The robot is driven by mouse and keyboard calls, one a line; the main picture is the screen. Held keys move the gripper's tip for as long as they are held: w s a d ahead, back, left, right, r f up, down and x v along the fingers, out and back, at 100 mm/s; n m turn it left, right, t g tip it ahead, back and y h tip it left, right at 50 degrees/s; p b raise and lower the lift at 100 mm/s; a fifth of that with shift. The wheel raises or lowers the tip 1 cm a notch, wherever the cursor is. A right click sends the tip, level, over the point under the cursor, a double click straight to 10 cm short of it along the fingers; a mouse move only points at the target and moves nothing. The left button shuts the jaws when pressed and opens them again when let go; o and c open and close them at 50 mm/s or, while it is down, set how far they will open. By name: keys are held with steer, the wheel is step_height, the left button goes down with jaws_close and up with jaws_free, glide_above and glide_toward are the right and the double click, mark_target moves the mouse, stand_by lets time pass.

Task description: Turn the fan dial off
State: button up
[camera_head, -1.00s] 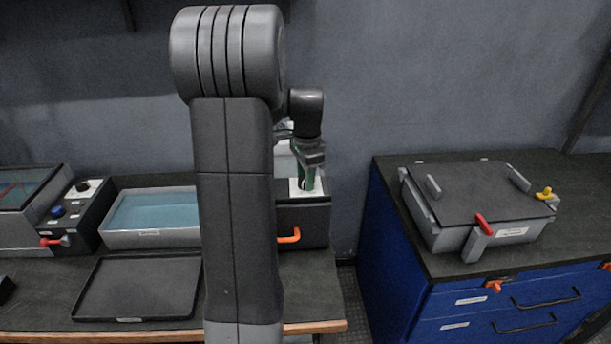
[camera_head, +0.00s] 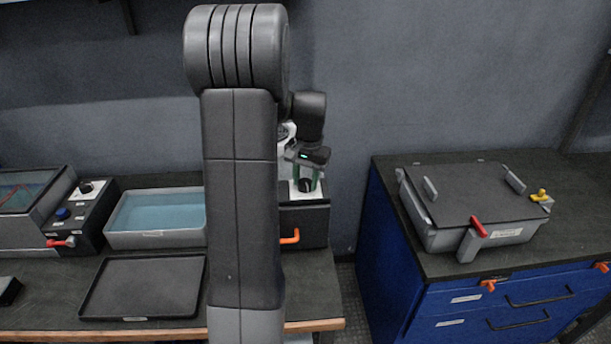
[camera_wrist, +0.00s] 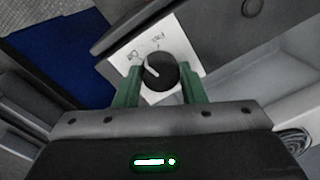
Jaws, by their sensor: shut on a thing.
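The fan dial (camera_wrist: 160,72) is a round black knob with a white pointer line, on a white plate (camera_wrist: 184,42) in the wrist view. Its pointer slants to the upper left, toward small lettering that seems to read "On". My gripper (camera_wrist: 158,84) has green fingers, one on each side of the knob, and is shut on it. In the head view the dial (camera_head: 305,185) sits on top of a dark box (camera_head: 308,220) and my gripper (camera_head: 306,180) comes down over it from above. The dial's sides are partly hidden by the fingers.
An orange handle (camera_head: 290,237) juts from the box front. To the left stand a blue-lined tray (camera_head: 150,239), a flat black tray (camera_head: 140,288) and a control box (camera_head: 92,222) with a red lever. A lidded grey case (camera_head: 470,195) sits on the blue cabinet (camera_head: 378,235) at right.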

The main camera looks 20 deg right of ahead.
mark_target(309, 182)
steer(key=shift+r+n+p, duration=0.1)
steer(key=shift+n+p, duration=0.2)
steer(key=shift+n, duration=1.2)
steer(key=o, duration=1)
step_height(309, 182, up, 14)
steer(key=shift+s+d, duration=0.15)
steer(key=shift+d, duration=0.3)
steer(key=shift+f, duration=0.25)
steer(key=f, duration=1.3)
steer(key=shift+w+a+f, duration=0.2)
steer(key=shift+a+f, duration=0.15)
steer(key=shift+a, duration=0.05)
steer(key=shift+r, duration=0.1)
